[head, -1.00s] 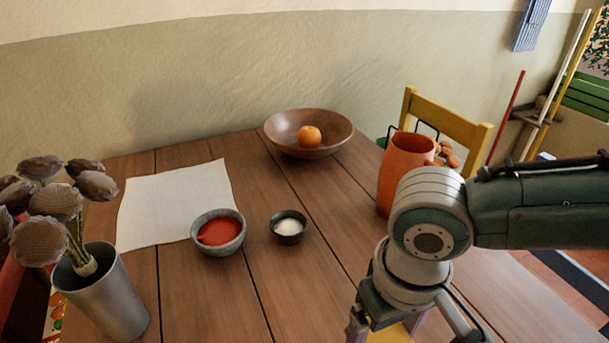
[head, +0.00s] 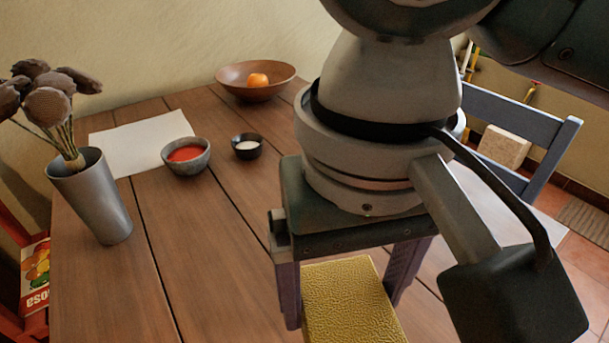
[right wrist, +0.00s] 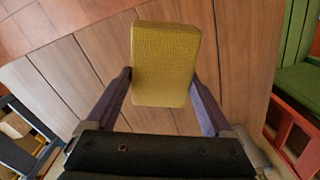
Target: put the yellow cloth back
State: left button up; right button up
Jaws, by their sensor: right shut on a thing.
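The yellow cloth (head: 349,300) is a textured, block-shaped piece between the fingers of my right gripper (head: 345,285), low in the middle of the head view. My right gripper is shut on it and holds it over the wooden table. In the right wrist view the yellow cloth (right wrist: 166,65) sits between the two purple fingers of the right gripper (right wrist: 163,90), with table planks behind it. I cannot tell how high above the table it is. My left gripper is not in view.
On the table (head: 160,260) stand a grey vase of dried flowers (head: 95,200), a bowl of red sauce (head: 187,158), a small dark bowl (head: 247,147), a white sheet (head: 135,142) and a wooden bowl with an orange (head: 258,81). A blue chair (head: 540,125) stands at right. The table's front middle-left is clear.

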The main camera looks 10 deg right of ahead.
notch_tip(320, 180, down, 13)
jog(key=b, duration=0.3)
jog(key=shift+w+r, duration=0.1)
jog(key=shift+r, duration=0.1)
jog(key=shift+f+b, duration=0.95)
jog(key=shift+f, duration=1.3)
jog(key=shift+f, duration=0.15)
jog(key=o, duration=1.1)
jog(key=shift+c, duration=0.2)
